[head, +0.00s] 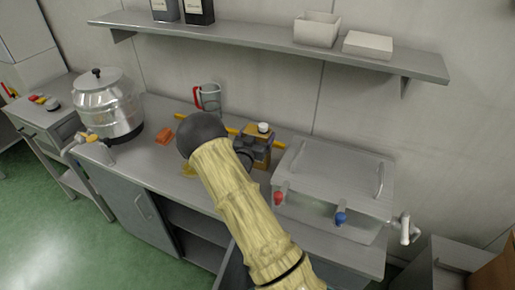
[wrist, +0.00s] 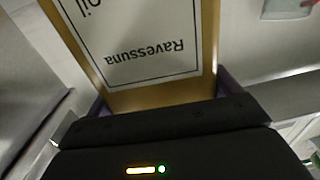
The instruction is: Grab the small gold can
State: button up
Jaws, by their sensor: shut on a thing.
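The small gold can (wrist: 208,40) fills the upper middle of the wrist view, with a white label reading "Ravessuna" and "oil" upside down. My gripper (wrist: 160,92) is shut on it, with a finger on each side. In the head view the can (head: 262,147), with a white cap, shows just beyond my wrist over the counter. My arm hides part of it and most of my gripper (head: 250,150). I cannot tell whether its base touches the counter.
A steel drum with a tap (head: 108,108) stands left on the counter. A red-handled mug (head: 210,97) and an orange block (head: 165,134) stand behind my arm. A lidded steel basin (head: 335,175) with red and blue taps is right. A shelf (head: 260,37) hangs above.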

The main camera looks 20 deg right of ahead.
jog(key=shift+r, duration=0.1)
jog(key=shift+c, duration=1.4)
jog(key=shift+r+b, duration=0.9)
jog(key=shift+r, duration=4.15)
